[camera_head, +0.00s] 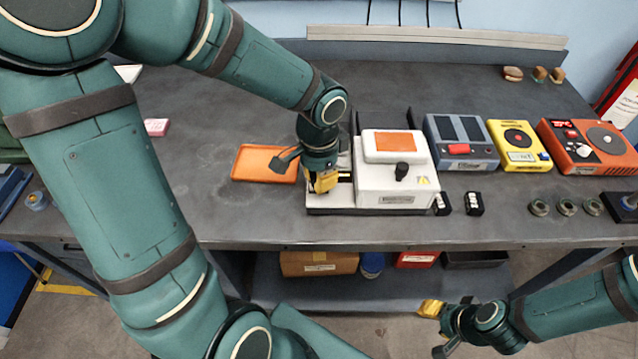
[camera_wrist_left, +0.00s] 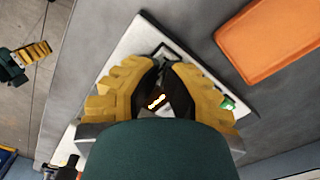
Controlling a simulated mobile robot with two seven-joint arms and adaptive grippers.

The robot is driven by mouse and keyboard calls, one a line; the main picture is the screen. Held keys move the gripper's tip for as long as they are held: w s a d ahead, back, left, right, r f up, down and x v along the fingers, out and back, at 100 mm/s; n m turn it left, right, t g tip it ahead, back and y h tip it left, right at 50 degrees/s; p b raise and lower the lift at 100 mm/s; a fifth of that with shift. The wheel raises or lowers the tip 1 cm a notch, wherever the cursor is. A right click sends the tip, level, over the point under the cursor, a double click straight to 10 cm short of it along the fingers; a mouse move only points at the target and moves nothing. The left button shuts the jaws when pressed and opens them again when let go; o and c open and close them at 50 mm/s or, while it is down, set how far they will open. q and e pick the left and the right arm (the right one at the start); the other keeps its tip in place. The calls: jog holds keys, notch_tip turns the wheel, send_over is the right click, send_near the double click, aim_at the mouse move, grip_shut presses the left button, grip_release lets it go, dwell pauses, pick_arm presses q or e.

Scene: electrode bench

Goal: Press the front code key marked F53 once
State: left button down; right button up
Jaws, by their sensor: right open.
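The white bench machine (camera_head: 395,170) stands mid-table on a pale base plate, with an orange panel on top and a black knob. My left gripper (camera_head: 324,184) points down over the left part of its base, in front of a dark recess. In the left wrist view the gripper's yellow fingers (camera_wrist_left: 166,64) converge with dark pads almost together, holding nothing visible. A small glowing display (camera_wrist_left: 156,101) shows between them. No key marked F53 is readable; the fingers may hide it, and contact cannot be told. My right gripper (camera_head: 436,328) is open and empty, low before the table.
An orange tray (camera_head: 264,163) lies left of the machine. To its right stand a grey-blue device (camera_head: 461,142), a yellow scale (camera_head: 519,145) and an orange device (camera_head: 587,146). Small black blocks (camera_head: 474,203) and several metal rings (camera_head: 565,207) lie near the front edge.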

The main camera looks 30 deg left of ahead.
pick_arm(q)
jog(key=shift+f+b, duration=0.3)
jog(key=shift+f, duration=0.15)
dwell(0.3)
jog(key=shift+r+p, duration=2.6)
jog(key=shift+r, duration=0.45)
